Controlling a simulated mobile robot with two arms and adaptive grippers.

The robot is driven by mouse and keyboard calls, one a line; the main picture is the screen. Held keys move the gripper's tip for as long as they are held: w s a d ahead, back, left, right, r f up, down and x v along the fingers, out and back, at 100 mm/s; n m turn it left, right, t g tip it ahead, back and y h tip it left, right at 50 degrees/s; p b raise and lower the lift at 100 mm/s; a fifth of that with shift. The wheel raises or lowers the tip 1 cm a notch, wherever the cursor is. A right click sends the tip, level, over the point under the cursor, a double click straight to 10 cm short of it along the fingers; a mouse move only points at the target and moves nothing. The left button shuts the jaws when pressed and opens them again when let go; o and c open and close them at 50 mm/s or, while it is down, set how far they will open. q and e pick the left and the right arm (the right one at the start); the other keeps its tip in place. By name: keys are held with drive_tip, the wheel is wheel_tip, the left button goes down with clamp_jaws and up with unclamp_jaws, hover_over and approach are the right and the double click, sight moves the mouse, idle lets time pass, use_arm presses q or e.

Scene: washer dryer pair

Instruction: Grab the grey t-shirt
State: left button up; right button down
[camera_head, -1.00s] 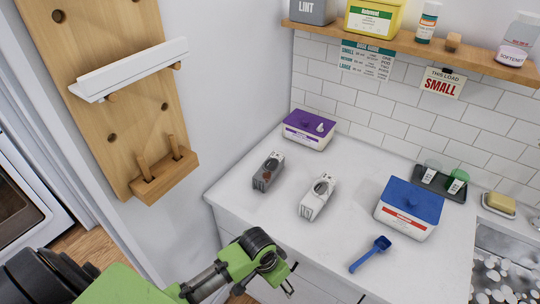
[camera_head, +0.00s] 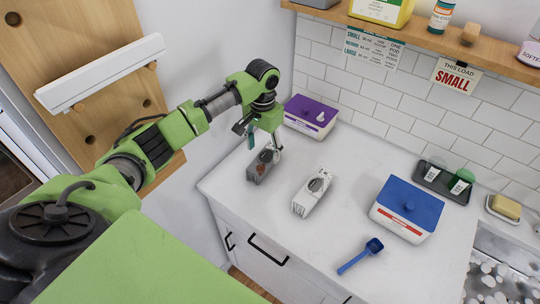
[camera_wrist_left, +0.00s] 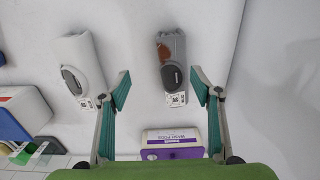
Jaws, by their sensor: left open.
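The grey t-shirt is a small folded bundle (camera_head: 260,165) with a brown-red patch and a dark oval label, lying on the white counter. In the left wrist view the grey t-shirt (camera_wrist_left: 172,62) lies ahead, between the lines of the two fingers but beyond their tips. My left gripper (camera_head: 264,142) is open and empty above the grey t-shirt, partly covering it in the head view. Its two fingers stand wide apart in the left wrist view (camera_wrist_left: 160,90). My right gripper is not in view.
A white folded bundle (camera_head: 312,193) lies beside the grey one. A purple-lidded box (camera_head: 310,117) stands behind. A blue-lidded box (camera_head: 407,210), a blue scoop (camera_head: 361,256) and a dark tray (camera_head: 442,182) are at right. A wooden shelf (camera_head: 430,45) hangs above.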

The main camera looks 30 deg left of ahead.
sight(261, 159)
use_arm(q)
wheel_tip(261, 159, up, 2)
drive_tip(key=w+a+n, duration=0.1)
drive_tip(key=w+a, duration=0.1)
drive_tip(key=a, duration=0.1)
drive_tip(key=f, duration=0.7)
drive_tip(key=shift+s+d, duration=0.1)
drive_tip(key=shift+s, duration=0.1)
drive_tip(key=shift+f, duration=0.25)
drive_tip(key=shift+f+b, duration=0.2)
drive_tip(key=shift+b, duration=0.25)
drive_tip(key=f+b, duration=0.1)
drive_tip(key=b, duration=0.1)
drive_tip(key=f+b, duration=0.3)
drive_tip(key=b, duration=0.1)
drive_tip(key=shift+w+d+f, duration=0.1)
drive_tip(key=shift+w+f, duration=0.05)
drive_tip(key=shift+w, duration=0.15)
drive_tip(key=shift+f+b, duration=0.3)
drive_tip(key=shift+b, duration=0.05)
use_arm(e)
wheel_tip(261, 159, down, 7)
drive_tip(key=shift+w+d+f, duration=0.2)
use_arm(q)
drive_tip(key=shift+r, duration=0.1)
